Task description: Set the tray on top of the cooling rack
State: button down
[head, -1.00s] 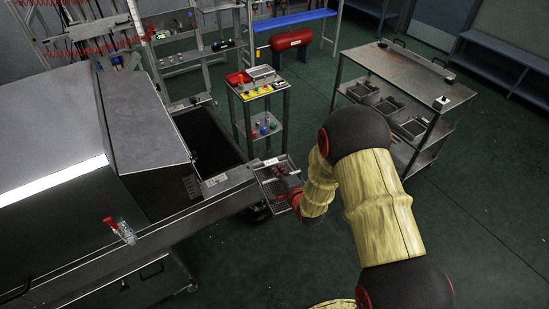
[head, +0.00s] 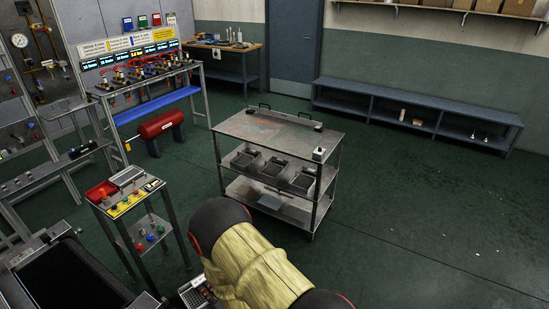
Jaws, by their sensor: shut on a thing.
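The tray (head: 190,295), a grey mesh one, shows only in part at the bottom edge of the head view, left of my arm. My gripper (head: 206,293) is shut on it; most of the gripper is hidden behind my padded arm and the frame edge. The cooling rack (head: 278,131) looks to be the metal shelf cart in the middle, farther off than the tray and apart from it. Its top has a broad bare area, with raised handles at the back and a small white-topped item at the right corner.
Dark bins (head: 275,170) stand on the rack's middle shelf. A control stand (head: 128,200) with coloured buttons is left of my arm, and the dryer's dark opening (head: 65,275) is at lower left. A low bench (head: 415,95) lines the back wall. The floor at right is open.

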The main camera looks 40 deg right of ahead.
aim_at(274, 133)
jog(key=i+l, duration=0.8)
jog(key=l, duration=0.15)
jog(key=i+l, duration=0.8)
jog(key=l, duration=0.15)
jog(key=i+l+z, duration=0.7)
jog(key=i+z, duration=0.15)
jog(key=i, duration=0.15)
